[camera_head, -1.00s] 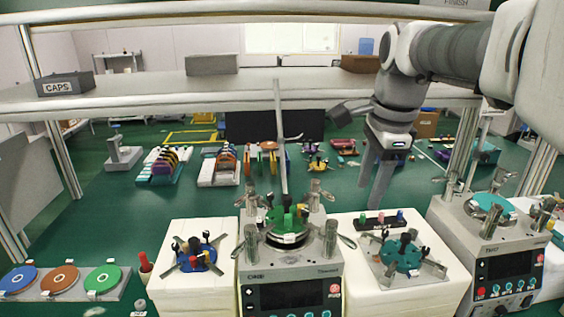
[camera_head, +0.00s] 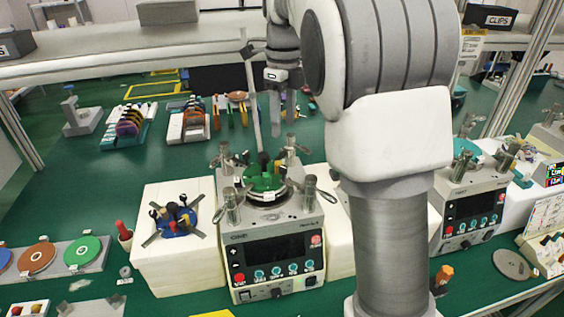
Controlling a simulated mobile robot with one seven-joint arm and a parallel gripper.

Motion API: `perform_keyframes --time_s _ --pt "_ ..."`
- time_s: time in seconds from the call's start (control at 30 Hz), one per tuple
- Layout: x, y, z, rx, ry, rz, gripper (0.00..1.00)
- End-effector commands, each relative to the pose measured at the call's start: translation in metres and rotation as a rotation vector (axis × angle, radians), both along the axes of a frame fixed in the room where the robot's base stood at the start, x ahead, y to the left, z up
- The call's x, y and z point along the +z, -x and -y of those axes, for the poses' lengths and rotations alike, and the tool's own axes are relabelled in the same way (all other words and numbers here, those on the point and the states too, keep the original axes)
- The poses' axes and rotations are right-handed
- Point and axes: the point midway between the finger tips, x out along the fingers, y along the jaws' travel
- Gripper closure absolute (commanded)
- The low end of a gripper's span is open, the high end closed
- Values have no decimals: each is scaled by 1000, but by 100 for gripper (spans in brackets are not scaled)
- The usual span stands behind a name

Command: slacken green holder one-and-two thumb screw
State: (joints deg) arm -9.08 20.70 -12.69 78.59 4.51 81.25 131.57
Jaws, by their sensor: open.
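The green holder (camera_head: 265,181) sits on top of the middle lapping machine (camera_head: 275,245), with a black knob standing on it and metal posts around it. Its thumb screws are too small to tell apart or to read as one-and-two. My gripper (camera_head: 281,130) points down behind and above the green holder, apart from it and empty. Its fingers show edge-on, close to the thin upright post, and my arm hides part of the area right of them.
A blue holder (camera_head: 175,221) stands on a white block (camera_head: 165,260) to the left. A second lapping machine (camera_head: 470,210) stands to the right, behind my arm. A grey shelf (camera_head: 120,55) crosses above the bench. Coloured discs lie at the lower left.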

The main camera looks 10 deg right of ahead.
Motion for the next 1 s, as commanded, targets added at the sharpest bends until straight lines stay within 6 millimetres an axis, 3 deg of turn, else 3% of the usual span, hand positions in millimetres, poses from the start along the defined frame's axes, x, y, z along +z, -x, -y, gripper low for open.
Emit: perform_keyframes --time_s 0.2,0.5,0.7,0.97,1.0 --pt "-50 1 1 0 1 -5 44" --pt "-102 0 0 1 0 -1 44" --pt "-115 0 0 1 1 1 44" --pt "-117 0 0 1 1 1 44" --pt "-117 0 0 1 1 1 47"
